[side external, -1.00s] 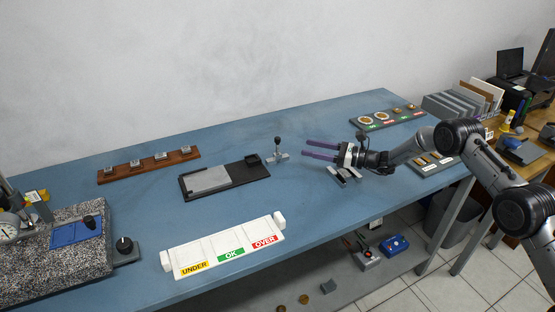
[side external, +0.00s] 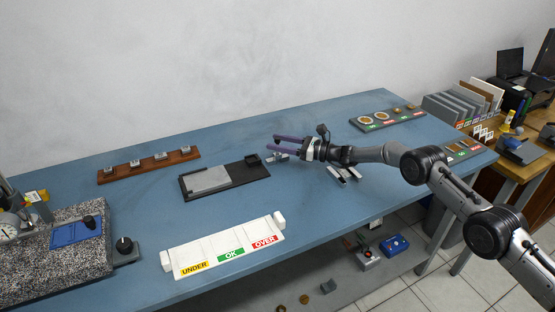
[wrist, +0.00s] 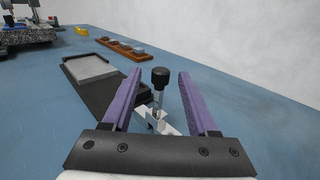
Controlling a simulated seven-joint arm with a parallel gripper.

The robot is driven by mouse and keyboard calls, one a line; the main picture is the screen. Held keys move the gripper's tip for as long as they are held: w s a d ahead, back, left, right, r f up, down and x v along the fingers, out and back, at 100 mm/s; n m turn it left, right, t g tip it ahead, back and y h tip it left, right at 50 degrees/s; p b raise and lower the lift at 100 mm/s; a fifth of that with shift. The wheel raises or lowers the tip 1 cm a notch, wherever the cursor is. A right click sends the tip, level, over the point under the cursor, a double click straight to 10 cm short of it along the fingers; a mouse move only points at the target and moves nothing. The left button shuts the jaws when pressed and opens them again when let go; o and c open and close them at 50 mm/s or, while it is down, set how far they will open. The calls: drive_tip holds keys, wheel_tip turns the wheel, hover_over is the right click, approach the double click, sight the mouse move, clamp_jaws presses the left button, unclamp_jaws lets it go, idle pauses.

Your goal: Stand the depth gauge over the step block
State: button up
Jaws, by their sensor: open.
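The depth gauge (side external: 277,157), a small light-metal piece with a base and an upright stem with a black knob (wrist: 160,77), stands on the blue table. My gripper (side external: 281,146) is open, with its purple fingers at the gauge. In the wrist view the stem and knob stand between the two spread fingers (wrist: 160,87), with gaps on both sides. A black tray with a flat grey plate (side external: 209,180) lies left of the gauge; it also shows in the wrist view (wrist: 92,67). I cannot tell for certain which piece is the step block.
A small grey metal piece (side external: 345,174) lies below my wrist. A white UNDER/OK/OVER rack (side external: 225,248) stands at the front edge. A wooden rail with several metal blocks (side external: 148,165) lies at the back left. A granite plate (side external: 60,255) is at far left.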

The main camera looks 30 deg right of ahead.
clamp_jaws()
idle(0.3)
drive_tip(key=shift+r, duration=0.1)
idle(1.1)
